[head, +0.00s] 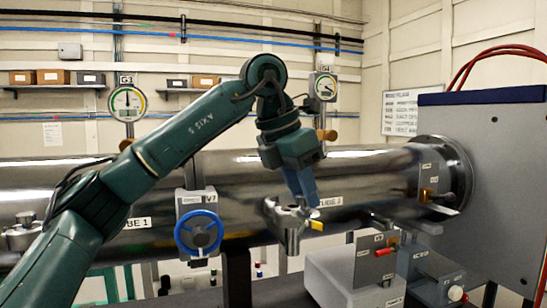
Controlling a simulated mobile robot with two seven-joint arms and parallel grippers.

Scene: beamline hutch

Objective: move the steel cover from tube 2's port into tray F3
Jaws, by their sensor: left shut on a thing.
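My left gripper (304,203) reaches down in front of the big steel tube, beside the label for tube 2 (329,202). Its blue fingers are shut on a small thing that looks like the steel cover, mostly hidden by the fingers. Just below and left of the fingertips is a shiny steel port (289,228) with a flared top. A yellow tab (316,225) shows at its right. I cannot tell whether the cover touches the port. I make out no tray marked F3. My right gripper is out of view.
A blue handwheel valve V7 (199,233) stands left of the port. Dial gauges (127,103) rise behind the tube. A grey box (352,277) with a red-handled panel (375,260) stands lower right. A large grey cabinet (492,185) closes the right side.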

